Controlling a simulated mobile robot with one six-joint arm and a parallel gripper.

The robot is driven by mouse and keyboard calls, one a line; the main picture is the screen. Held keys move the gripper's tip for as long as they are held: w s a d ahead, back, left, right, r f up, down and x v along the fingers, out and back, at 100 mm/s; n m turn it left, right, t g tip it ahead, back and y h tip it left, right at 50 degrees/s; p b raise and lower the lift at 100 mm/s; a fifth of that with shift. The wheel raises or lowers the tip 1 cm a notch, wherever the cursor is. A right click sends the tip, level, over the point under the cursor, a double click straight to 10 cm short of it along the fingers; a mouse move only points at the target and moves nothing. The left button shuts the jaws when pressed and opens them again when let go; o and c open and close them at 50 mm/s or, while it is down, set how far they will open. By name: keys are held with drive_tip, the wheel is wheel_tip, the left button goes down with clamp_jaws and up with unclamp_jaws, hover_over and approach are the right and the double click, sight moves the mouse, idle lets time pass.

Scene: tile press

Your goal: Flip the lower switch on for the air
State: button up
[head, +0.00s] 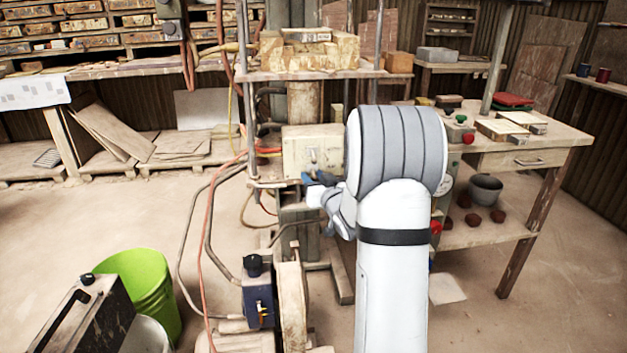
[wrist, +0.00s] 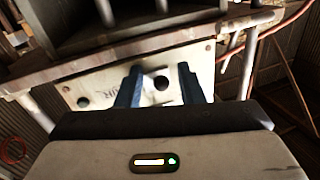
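The switch panel is a cream box (head: 305,148) on the press frame in the head view, with a small switch (head: 312,156) on its front. In the wrist view the pale panel (wrist: 101,87) carries partly hidden dark lettering. A dark round spot (wrist: 161,83) shows between my fingers, and another (wrist: 83,102) lies to the left; I cannot tell whether they are switches or holes. My gripper (wrist: 159,70) is open, its two blue fingers apart with nothing held. In the head view my gripper (head: 312,179) is at the panel's lower edge, partly hidden by my arm. Contact cannot be told.
The press table edge (wrist: 85,65) runs above the panel. Hoses (head: 205,235) hang at the left. A blue box (head: 257,290) stands below, and a green bucket (head: 143,285) is at lower left. A workbench (head: 560,140) stands at right.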

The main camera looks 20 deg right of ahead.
clamp_jaws()
drive_tip(key=shift+r+p, duration=0.15)
drive_tip(key=shift+p, duration=0.2)
drive_tip(key=g+p, duration=0.1)
drive_tip(key=p, duration=0.2)
drive_tip(key=shift+s+r, duration=0.1)
drive_tip(key=shift+r, duration=0.3)
drive_tip(key=g+p, duration=0.1)
drive_tip(key=p, duration=0.2)
drive_tip(key=r+g+p, duration=0.1)
drive_tip(key=p, duration=0.2)
drive_tip(key=shift+s+m, duration=0.1)
drive_tip(key=shift+m, duration=0.2)
drive_tip(key=g+p, duration=0.1)
drive_tip(key=p, duration=0.2)
drive_tip(key=g+p, duration=0.1)
drive_tip(key=p, duration=0.3)
drive_tip(key=shift+r+m+g+y, duration=0.3)
drive_tip(key=shift+r, duration=0.05)
drive_tip(key=shift+p, duration=0.85)
drive_tip(key=shift+f+g+p, duration=0.1)
drive_tip(key=shift+g+p, duration=0.5)
drive_tip(key=shift+p, duration=0.95)
